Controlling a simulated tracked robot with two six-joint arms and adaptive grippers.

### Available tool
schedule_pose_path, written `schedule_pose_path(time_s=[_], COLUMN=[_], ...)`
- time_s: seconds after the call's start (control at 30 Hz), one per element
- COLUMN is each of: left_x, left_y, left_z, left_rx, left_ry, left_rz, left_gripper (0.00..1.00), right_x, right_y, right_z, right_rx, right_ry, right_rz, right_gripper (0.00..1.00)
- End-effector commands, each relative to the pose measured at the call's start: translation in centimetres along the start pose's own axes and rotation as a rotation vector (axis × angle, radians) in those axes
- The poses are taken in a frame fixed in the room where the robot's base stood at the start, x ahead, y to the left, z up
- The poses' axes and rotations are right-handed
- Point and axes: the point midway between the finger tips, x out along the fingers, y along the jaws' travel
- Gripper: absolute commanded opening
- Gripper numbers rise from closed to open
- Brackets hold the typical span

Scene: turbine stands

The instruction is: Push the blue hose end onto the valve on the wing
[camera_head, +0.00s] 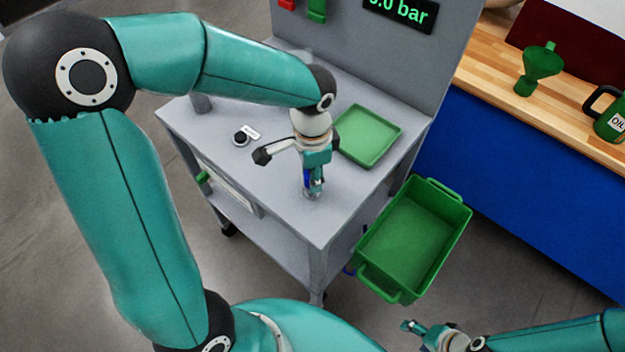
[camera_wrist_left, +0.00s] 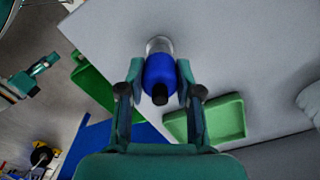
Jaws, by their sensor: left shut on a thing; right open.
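My left gripper (camera_head: 313,184) is over the front corner of the grey stand top (camera_head: 270,185), pointing down. It is shut on the blue hose end (camera_wrist_left: 160,72), whose sides lie between the two fingers in the left wrist view. The hose end has a black end towards the camera. A silvery round piece (camera_wrist_left: 159,45) shows at its far end; I cannot tell whether this is the valve or part of the hose end, nor whether they touch. My right gripper (camera_head: 424,331) is open and empty at the bottom, away from the stand.
A green tray (camera_head: 368,137) lies on the stand top behind my left gripper. A black knob (camera_head: 241,138) with a white label sits left of it. A green bin (camera_head: 412,240) is right of the stand. A blue workbench (camera_head: 530,190) carries a green funnel (camera_head: 541,64) and oil can (camera_head: 612,120).

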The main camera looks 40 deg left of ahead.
Motion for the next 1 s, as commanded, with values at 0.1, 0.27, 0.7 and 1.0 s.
schedule_pose_path(time_s=[0.1,0.27,0.7,1.0], left_x=[-0.1,-0.2,-2.7,-3.0], left_y=[0.0,0.0,0.0,0.0], left_z=[0.0,0.0,-0.1,-0.1], left_rx=[0.000,0.001,0.001,0.001], left_ry=[0.001,0.001,0.001,0.001], left_rz=[0.000,0.000,0.000,0.000], left_gripper=[0.00,0.00,0.00,0.00], right_x=[0.0,-0.2,-2.1,-2.3], right_y=[0.0,-0.1,-0.8,-0.8], right_z=[0.0,0.0,0.0,0.0], right_rx=[0.000,0.000,0.000,0.000], right_ry=[0.000,0.000,0.000,0.000], right_rz=[0.000,0.000,0.000,0.000], right_gripper=[0.64,0.64,0.64,0.64])
